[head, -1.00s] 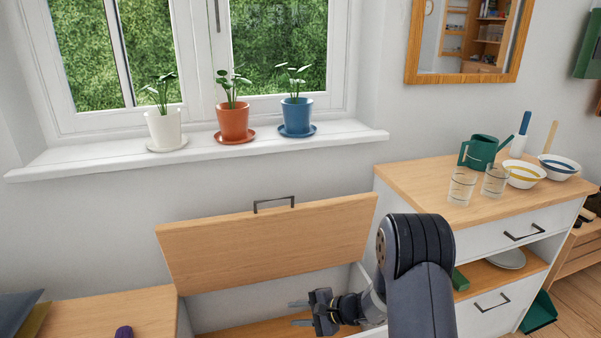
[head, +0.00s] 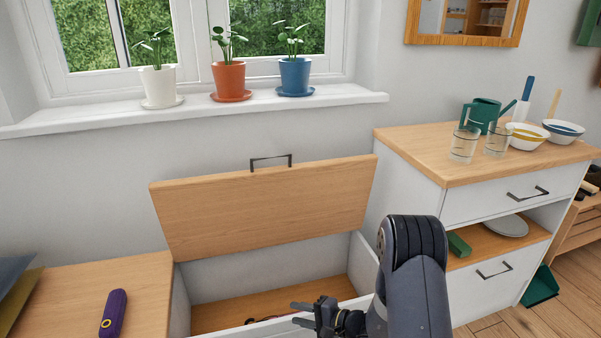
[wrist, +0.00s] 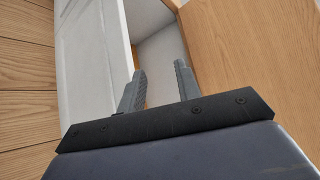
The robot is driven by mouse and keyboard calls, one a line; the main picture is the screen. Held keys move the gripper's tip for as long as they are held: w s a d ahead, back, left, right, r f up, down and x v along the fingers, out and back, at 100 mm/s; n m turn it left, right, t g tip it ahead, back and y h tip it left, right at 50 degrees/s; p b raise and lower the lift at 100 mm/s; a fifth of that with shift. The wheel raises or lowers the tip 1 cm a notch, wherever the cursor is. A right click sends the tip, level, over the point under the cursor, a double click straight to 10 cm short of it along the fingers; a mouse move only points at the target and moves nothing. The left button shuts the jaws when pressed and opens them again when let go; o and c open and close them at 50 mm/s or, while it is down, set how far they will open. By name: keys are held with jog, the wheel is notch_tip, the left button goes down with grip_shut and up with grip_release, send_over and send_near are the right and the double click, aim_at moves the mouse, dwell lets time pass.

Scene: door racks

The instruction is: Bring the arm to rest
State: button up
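My gripper (head: 302,314) is near the bottom middle of the head view, at the front edge of an open wooden chest (head: 255,322). Its two fingers are apart, with nothing between them. In the wrist view my gripper (wrist: 158,85) also shows its two fingers spread and empty, with the chest's white wall (wrist: 95,60) beyond them. The chest's wooden lid (head: 265,208) stands raised and leans back near the wall, its dark handle at the top. Something small, dark and reddish lies on the chest floor, partly hidden behind my gripper.
A purple object (head: 113,313) lies on the wooden top at left. At right a white cabinet (head: 455,222) holds glasses, bowls and a green watering can (head: 481,114). Three potted plants stand on the windowsill (head: 340,95). A green block (head: 459,246) sits on the cabinet's shelf.

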notch_tip(320, 180, down, 8)
jog(key=n+y+b, duration=0.1)
jog(key=b, duration=0.4)
jog(key=shift+s+f+t, duration=0.25)
jog(key=shift+s+t, duration=0.1)
jog(key=shift+t, duration=0.05)
jog(key=shift+n, duration=0.3)
